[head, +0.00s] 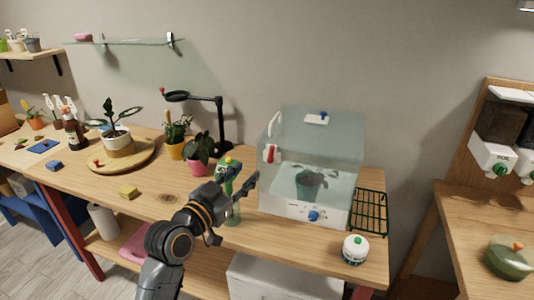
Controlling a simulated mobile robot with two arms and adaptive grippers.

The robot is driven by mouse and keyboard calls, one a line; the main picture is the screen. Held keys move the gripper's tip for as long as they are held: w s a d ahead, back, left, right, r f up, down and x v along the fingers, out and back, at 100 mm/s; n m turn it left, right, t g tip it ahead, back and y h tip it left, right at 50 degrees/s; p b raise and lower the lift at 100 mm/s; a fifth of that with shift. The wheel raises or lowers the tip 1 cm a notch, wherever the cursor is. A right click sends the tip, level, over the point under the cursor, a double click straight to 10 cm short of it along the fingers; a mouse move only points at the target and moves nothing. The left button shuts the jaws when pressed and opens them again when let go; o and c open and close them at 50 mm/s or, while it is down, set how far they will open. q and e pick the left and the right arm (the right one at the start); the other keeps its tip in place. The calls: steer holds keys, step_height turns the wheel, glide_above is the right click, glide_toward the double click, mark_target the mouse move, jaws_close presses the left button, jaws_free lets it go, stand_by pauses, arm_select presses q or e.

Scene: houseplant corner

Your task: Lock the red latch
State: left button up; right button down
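The red latch (270,154) is a small red piece with a white part, on the upper left front of a clear glass case (330,145). A white curved handle (274,125) sits just above it. My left gripper (240,172) is below and to the left of the latch, apart from it in the picture. Its dark fingers look spread, with nothing seen held between them. It partly covers a green bottle (233,212) behind it. The case's white base (290,207) has a blue knob (313,216). My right gripper is out of view.
A potted plant (308,182) is inside the case. A green wire rack (369,212) and a white round timer (355,250) are to its right. Pink-potted plant (199,165) and black lamp (222,120) stand left. The wooden bench front (280,242) is mostly clear.

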mark_target(270, 151)
arm_select(q)
steer(key=p+x, duration=0.2)
steer(key=x, duration=0.9)
steer(key=shift+w+d+f, duration=0.1)
steer(key=shift+w, duration=0.05)
jaws_close()
